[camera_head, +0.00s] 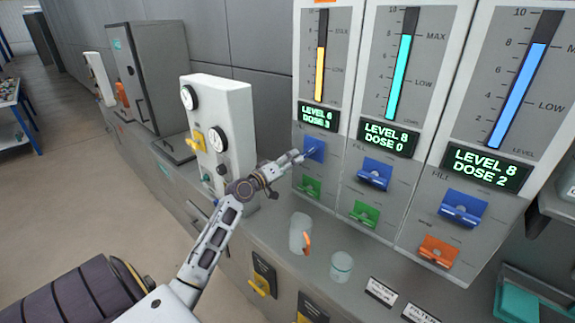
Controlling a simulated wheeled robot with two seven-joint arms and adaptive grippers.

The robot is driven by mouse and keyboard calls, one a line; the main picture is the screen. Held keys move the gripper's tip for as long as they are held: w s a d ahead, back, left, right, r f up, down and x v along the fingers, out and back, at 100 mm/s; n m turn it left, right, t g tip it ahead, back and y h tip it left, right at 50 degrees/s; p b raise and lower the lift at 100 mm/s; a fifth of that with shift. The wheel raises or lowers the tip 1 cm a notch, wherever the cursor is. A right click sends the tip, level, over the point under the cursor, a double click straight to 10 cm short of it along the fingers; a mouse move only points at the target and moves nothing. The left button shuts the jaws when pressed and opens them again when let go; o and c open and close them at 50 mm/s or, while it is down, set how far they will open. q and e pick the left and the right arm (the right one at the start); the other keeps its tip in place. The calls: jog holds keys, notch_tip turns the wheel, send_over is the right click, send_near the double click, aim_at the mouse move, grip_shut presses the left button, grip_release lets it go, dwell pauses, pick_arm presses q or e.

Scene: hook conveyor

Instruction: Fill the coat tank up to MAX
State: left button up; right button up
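Three gauge panels stand side by side. The left panel (314,125) has a yellow bar (320,75) below its top mark and reads LEVEL 6, DOSE 3. The middle panel's teal bar (400,75) is about at MAX, with LEVEL 8, DOSE 0. The right panel's blue bar (517,85) is about at MAX, with LEVEL 8, DOSE 2. I cannot read which tank is coat. My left gripper (298,157) is at the left panel's blue lever (315,148), seemingly touching it; its finger opening is too small to tell. My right gripper is not in view.
Blue levers (375,172) sit above green levers (364,214) and an orange lever (438,249). A grey cup with an orange handle (299,233) and a clear jar (341,267) stand on the counter below. A white gauge box (232,105) stands left of the panels.

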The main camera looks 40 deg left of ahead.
pick_arm(q)
jog(key=shift+s, duration=0.4)
jog(key=shift+c, duration=0.4)
dwell(4.8)
